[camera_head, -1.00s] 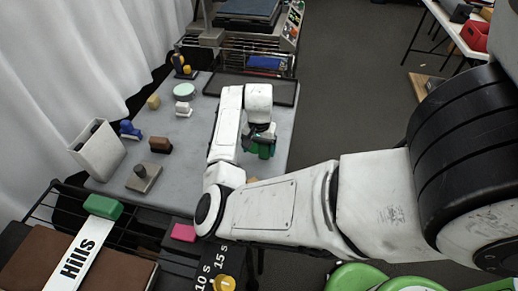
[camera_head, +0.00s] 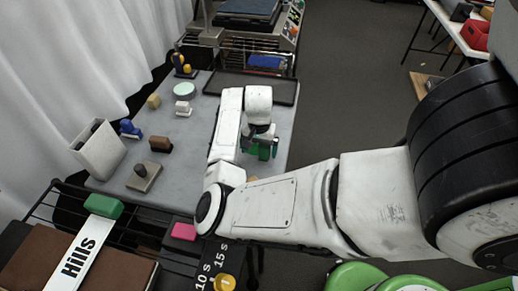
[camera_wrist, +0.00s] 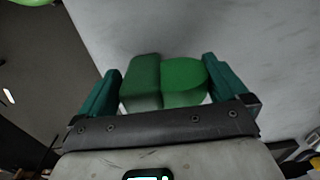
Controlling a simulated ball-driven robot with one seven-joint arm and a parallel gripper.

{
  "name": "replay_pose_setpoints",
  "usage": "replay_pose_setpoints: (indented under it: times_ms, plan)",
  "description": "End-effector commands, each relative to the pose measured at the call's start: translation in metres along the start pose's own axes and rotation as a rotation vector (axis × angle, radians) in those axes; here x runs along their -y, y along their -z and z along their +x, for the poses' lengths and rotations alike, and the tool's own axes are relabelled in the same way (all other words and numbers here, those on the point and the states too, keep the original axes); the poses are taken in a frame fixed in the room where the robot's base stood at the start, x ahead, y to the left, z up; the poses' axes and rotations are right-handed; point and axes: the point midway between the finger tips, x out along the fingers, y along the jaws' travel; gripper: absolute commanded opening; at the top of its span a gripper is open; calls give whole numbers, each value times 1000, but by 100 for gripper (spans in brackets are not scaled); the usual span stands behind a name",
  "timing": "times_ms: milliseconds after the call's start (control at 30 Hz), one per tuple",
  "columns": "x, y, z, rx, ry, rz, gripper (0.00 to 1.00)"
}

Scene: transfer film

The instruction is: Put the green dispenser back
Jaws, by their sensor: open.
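The green dispenser (camera_head: 264,153) is at the right part of the grey table (camera_head: 190,135), under my gripper (camera_head: 261,146), which partly hides it. In the wrist view the dispenser (camera_wrist: 182,82) shows as a flat-sided block beside a rounded part. It stands between the two teal fingers of my gripper (camera_wrist: 162,68). The fingers are open, with a narrow gap on each side of the dispenser. It appears to rest on the grey surface, but its underside is hidden.
A black tray (camera_head: 285,92) lies behind my gripper. To the left are a white stamp (camera_head: 183,108), a brown-topped block (camera_head: 160,145), a blue item (camera_head: 130,129) and a white holder (camera_head: 97,150). A green block (camera_head: 103,206) lies on the white strip in front.

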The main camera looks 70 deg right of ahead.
Motion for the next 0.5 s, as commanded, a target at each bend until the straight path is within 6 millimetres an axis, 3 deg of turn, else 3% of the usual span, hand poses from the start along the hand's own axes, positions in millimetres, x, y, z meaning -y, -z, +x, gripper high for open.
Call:
replay_pose_setpoints:
  times_ms: [500]
  plan:
    - [0,0,-94,-3,2,0,100]
